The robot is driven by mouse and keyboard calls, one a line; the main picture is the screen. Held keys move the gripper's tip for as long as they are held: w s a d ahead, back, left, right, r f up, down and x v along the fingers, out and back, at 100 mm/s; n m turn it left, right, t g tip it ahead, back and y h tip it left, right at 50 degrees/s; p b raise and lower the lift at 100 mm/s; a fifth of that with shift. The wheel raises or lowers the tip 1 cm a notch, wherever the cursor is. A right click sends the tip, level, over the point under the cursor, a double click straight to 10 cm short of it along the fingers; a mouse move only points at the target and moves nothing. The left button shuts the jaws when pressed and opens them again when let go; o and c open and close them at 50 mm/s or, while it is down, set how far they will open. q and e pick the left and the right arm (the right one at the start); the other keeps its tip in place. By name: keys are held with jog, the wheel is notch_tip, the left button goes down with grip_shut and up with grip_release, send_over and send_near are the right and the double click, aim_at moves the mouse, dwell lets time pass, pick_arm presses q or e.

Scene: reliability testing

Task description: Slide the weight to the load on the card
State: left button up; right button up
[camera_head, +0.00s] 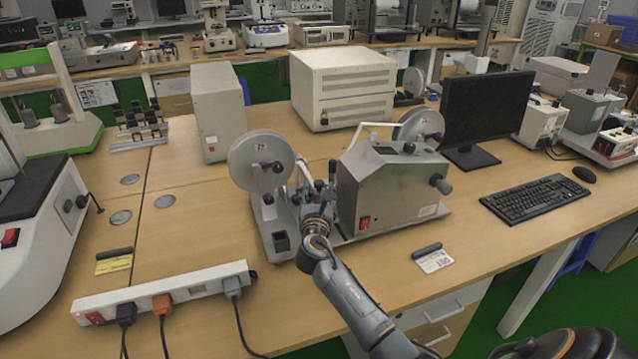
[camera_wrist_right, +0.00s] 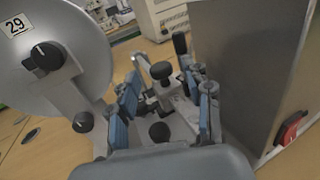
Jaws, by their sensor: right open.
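A grey tester (camera_head: 388,190) with a round disc marked 29 (camera_head: 262,162) stands on the wooden table. My right gripper (camera_head: 318,190) is at the narrow gap between the disc and the grey housing. In the right wrist view its blue-padded fingers (camera_wrist_right: 163,88) are open on either side of a small metal part with a black knob (camera_wrist_right: 160,71), probably the sliding weight; contact cannot be told. A white card (camera_head: 434,261) with print too small to read surely lies front right of the tester, a dark bar at its top edge. My left gripper is out of view.
A yellow card (camera_head: 113,264) and a white power strip (camera_head: 165,291) with several plugs lie at the left front. A keyboard (camera_head: 534,198) and a monitor (camera_head: 487,110) stand right of the tester. A red switch (camera_wrist_right: 291,129) sits on the housing, close to the gripper.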

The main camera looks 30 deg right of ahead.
aim_at(319, 185)
jog(key=shift+x, duration=1.2)
jog(key=shift+w+d, duration=0.4)
jog(key=shift+w, duration=0.15)
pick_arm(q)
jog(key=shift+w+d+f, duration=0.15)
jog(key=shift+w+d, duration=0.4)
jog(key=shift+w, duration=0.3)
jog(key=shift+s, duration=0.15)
pick_arm(e)
jog(key=shift+r, duration=0.1)
jog(key=shift+c, duration=0.4)
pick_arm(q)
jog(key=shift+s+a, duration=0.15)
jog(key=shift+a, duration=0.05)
pick_arm(e)
grip_shut()
